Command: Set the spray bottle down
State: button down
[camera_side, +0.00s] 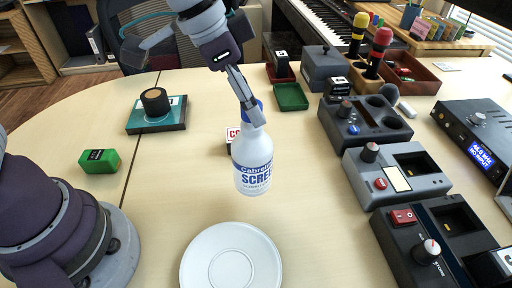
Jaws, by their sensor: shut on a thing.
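The spray bottle (252,166) is white with blue lettering and a blue top, and it is upright near the middle of the side view. My gripper (254,112) is shut on its upper part from above. The fingers hide much of the blue top. The bottle's base seems to be above the table, though its exact height is hard to tell. A round white plate (231,262) lies on the table in front of the bottle.
Several grey device boxes (398,172) line the right side. A green block (99,161) and a teal book with a dark cylinder (155,101) lie left. The table (170,205) is clear left of the bottle.

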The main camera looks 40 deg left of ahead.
jog(key=w+d+f, duration=0.2)
jog(key=w, duration=0.3)
jog(key=w+d+f, duration=0.2)
jog(key=w+d, duration=0.1)
jog(key=w, duration=0.2)
jog(key=shift+w+d+f, duration=0.2)
jog(key=shift+d+f, duration=0.05)
jog(key=shift+f, duration=0.05)
jog(key=c, duration=0.8)
grip_release()
jog(key=shift+f, duration=0.15)
jog(key=shift+c, duration=0.2)
